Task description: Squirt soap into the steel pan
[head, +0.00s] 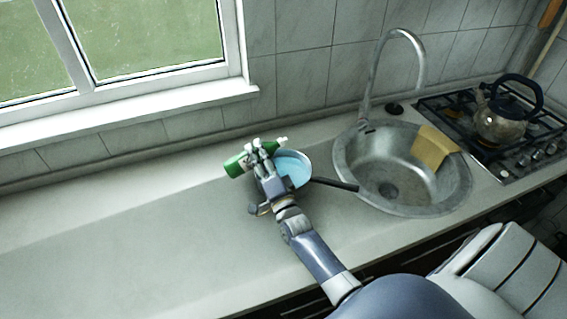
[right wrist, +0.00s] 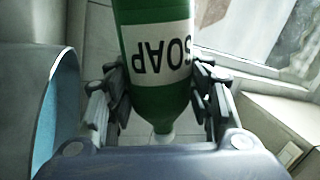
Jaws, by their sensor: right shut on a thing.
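My right gripper (head: 262,157) is shut on a green soap bottle (head: 235,165) with a white nozzle. The bottle is tilted almost level, with its nozzle pointing right, over the edge of the pan (head: 291,168). In the right wrist view the bottle (right wrist: 160,95) sits between both fingers and its label reads SOAP upside down. The pan has a light blue inside and a dark handle pointing right. It stands on the counter left of the sink, partly hidden by the gripper; its rim (right wrist: 57,105) shows at the left of the wrist view. My left gripper is out of view.
A round steel sink (head: 350,178) with a tall curved tap (head: 372,75) lies right of the pan, and a yellow cloth (head: 432,148) hangs on its rim. A kettle (head: 502,122) stands on the gas hob (head: 462,118). The counter (head: 120,240) at left is clear.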

